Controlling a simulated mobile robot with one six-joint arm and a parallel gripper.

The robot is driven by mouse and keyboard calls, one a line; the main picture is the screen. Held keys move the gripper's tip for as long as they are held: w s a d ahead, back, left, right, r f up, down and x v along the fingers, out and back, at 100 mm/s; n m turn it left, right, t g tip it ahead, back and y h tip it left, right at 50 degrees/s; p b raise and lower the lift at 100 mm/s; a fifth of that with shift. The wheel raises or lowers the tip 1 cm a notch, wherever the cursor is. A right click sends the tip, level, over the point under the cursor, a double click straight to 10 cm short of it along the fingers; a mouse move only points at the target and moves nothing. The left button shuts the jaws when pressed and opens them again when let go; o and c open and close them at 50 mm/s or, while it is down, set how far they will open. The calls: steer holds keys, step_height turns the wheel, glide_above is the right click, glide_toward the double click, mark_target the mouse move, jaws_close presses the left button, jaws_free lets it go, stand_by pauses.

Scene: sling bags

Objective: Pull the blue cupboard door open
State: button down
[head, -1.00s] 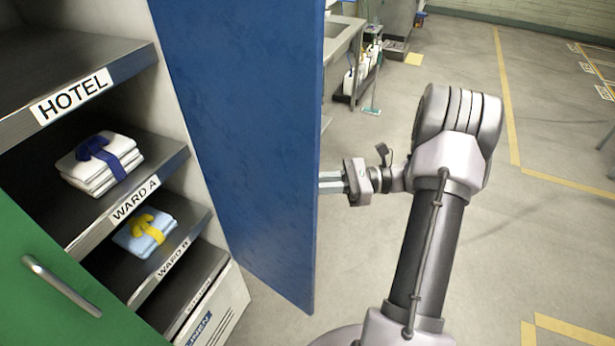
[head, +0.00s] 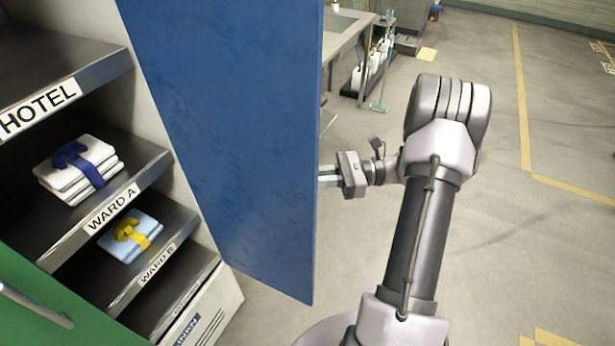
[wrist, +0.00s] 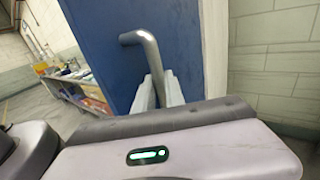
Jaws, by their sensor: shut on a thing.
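The blue cupboard door (head: 235,140) stands wide open, swung out from the cupboard, with its inner face toward the head camera. My gripper (head: 327,177) reaches to the door's outer side at its free edge; the fingertips are hidden behind the door in the head view. In the wrist view the blue door (wrist: 105,40) carries a bent metal handle (wrist: 147,55). My gripper's fingers (wrist: 160,92) are shut on this handle, near its lower part.
The cupboard's shelves hold folded white linen with a blue band (head: 80,170) and light blue linen with a yellow band (head: 130,237). A green door (head: 45,305) is at lower left. A bench (head: 345,30) stands behind the blue door. Floor to the right is clear.

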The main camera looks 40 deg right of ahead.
steer(key=c, duration=1.4)
jaws_free()
steer(key=shift+w+a, duration=0.1)
steer(key=shift+w, duration=0.1)
steer(key=shift+s, duration=0.1)
steer(key=p+v, duration=0.2)
steer(key=v, duration=1.5)
steer(key=shift+d+p, duration=0.25)
steer(key=shift+p, duration=0.1)
steer(key=shift+s+f, duration=0.1)
steer(key=shift+f, duration=0.05)
